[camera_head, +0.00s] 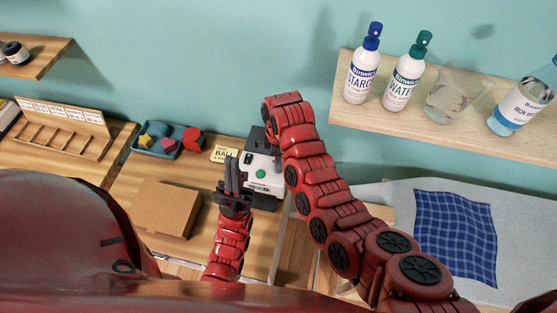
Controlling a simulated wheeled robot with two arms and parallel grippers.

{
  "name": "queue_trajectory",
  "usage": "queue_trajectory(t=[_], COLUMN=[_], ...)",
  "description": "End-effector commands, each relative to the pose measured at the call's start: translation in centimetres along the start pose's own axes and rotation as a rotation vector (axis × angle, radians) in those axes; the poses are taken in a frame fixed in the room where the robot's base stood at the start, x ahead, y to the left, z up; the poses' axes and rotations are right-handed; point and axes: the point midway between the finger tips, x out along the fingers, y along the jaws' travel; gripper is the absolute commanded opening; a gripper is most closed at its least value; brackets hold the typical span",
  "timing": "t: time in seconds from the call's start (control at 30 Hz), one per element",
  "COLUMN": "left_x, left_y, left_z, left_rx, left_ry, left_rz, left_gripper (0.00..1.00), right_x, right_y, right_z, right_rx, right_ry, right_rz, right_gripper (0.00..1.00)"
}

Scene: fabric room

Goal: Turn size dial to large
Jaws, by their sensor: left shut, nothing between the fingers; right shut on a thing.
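A white and dark machine (262,168) with a green round button (261,174) stands on the wooden bench. I cannot make out a size dial on it; part of the machine is hidden behind my arms. My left gripper (231,178) is shut and empty, its black fingers pointing up at the left side of the machine. My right arm reaches across from the lower right and bends down at the machine's back right.
A yellow card (224,155), a blue tray of coloured shapes (158,143) and a cardboard box (167,207) lie left of the machine. A shelf (440,125) with several bottles is at upper right. Blue checked cloth (456,235) lies on a grey board (520,222).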

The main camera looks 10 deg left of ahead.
Motion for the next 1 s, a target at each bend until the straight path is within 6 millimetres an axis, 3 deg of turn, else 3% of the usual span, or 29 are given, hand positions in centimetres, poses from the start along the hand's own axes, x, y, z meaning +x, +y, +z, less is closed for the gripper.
queue_trajectory(t=[0.47,1.0], left_x=[-3.0,-3.0], left_y=[0.1,0.1], left_z=[0.5,0.5], left_rx=[0.0,0.0], left_ry=[0.0,0.0], left_rz=[0.0,0.0], left_gripper=[0.0,0.0], right_x=[0.3,-0.1], right_y=[0.0,-0.1], right_z=[0.0,0.0], right_rx=[0.318,0.833], right_ry=[0.02,0.049], right_rz=[0.002,0.001], right_gripper=[0.0,0.0])
